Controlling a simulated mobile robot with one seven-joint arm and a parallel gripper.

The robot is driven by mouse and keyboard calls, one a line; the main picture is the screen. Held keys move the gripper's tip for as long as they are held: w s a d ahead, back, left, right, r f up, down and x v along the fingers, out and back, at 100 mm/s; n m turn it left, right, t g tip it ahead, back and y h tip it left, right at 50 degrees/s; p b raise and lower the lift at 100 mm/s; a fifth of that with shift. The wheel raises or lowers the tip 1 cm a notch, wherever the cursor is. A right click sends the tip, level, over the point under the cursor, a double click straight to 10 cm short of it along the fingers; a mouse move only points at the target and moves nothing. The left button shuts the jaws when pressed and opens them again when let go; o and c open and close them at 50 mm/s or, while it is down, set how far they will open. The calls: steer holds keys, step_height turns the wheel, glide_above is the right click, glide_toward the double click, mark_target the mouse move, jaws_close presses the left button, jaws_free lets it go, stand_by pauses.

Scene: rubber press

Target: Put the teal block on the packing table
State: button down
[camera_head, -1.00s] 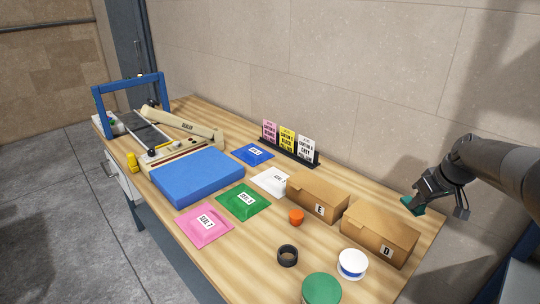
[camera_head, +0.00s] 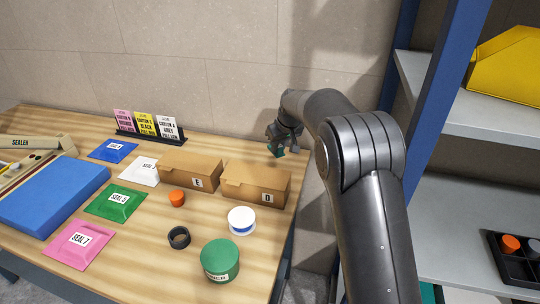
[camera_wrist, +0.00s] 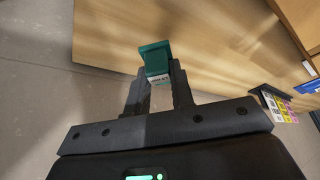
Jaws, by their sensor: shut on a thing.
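The teal block (camera_wrist: 155,58) is held between the fingertips of my gripper (camera_wrist: 158,82) in the wrist view. A small white patch with dark marks shows on the block's lower part. In the head view the block (camera_head: 279,152) is a small teal shape under my gripper (camera_head: 282,143), at the back right corner of the packing table. The packing table (camera_head: 150,245) has a wooden top. The block appears above or just beyond its back right edge; the exact height is hard to tell.
Cardboard cartons E (camera_head: 192,172) and D (camera_head: 258,184) stand near the block. A white-blue spool (camera_head: 241,220), a green tin (camera_head: 220,260), a black ring (camera_head: 178,238) and an orange cap (camera_head: 177,198) stand in front. A card holder (camera_head: 150,137) is behind. Shelves (camera_head: 465,150) stand right.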

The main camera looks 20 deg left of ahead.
mark_target(280, 154)
step_height(280, 154, down, 5)
steer(key=shift+f, duration=0.1)
stand_by(0.3)
steer(key=c, duration=1.3)
jaws_free()
steer(key=shift+f, duration=0.1)
steer(key=shift+o, duration=0.2)
steer(key=v, duration=1.2)
steer(key=shift+r, duration=0.2)
